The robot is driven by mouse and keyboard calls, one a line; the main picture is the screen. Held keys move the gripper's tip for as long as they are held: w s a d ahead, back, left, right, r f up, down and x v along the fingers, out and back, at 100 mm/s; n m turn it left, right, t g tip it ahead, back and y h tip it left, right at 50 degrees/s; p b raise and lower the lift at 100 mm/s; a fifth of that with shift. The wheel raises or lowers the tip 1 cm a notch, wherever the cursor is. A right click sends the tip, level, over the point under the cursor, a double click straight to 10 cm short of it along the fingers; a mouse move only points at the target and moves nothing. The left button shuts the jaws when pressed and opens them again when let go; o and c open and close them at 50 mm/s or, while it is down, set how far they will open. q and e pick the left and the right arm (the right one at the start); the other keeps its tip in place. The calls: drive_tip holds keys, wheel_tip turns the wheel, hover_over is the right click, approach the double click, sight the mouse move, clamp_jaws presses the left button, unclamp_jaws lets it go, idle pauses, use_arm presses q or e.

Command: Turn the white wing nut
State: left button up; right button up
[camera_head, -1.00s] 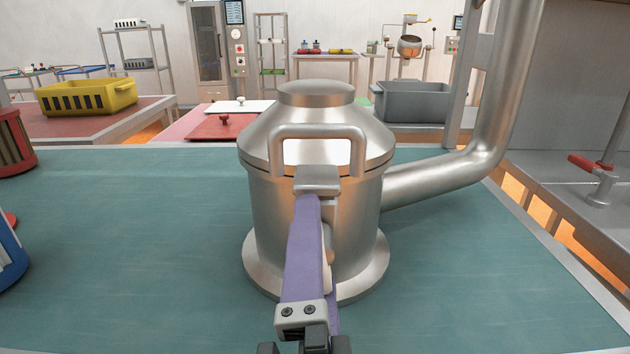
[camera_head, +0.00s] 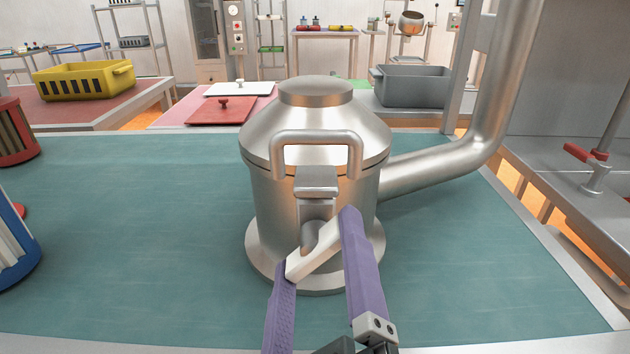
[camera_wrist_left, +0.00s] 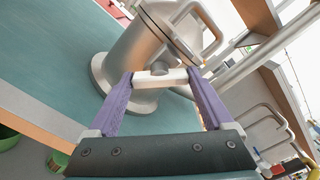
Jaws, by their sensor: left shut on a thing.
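The white wing nut (camera_head: 311,257) is a pale bar on the front of a metal vessel (camera_head: 280,215), below its latch (camera_head: 316,186). In the head view it lies diagonally, lower left to upper right. My left gripper (camera_head: 317,247) has its two purple fingers at the nut's two ends, shut on it. In the left wrist view the nut (camera_wrist_left: 160,77) spans between the fingertips (camera_wrist_left: 161,78), with the vessel (camera_wrist_left: 135,55) just behind. The fingers cover the nut's ends. My right gripper is not in view.
The vessel stands on a green tabletop (camera_head: 130,230), with a handled lid (camera_head: 315,135) and a thick pipe (camera_head: 440,173) running right. Red (camera_head: 18,135) and blue (camera_head: 15,250) containers stand at the left edge. The green surface left of the vessel is clear.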

use_arm(q)
drive_tip(key=shift+m, duration=0.7)
drive_tip(key=o, duration=1.1)
drive_tip(key=shift+o, duration=0.2)
drive_tip(key=s, duration=1)
drive_tip(key=shift+b, duration=0.45)
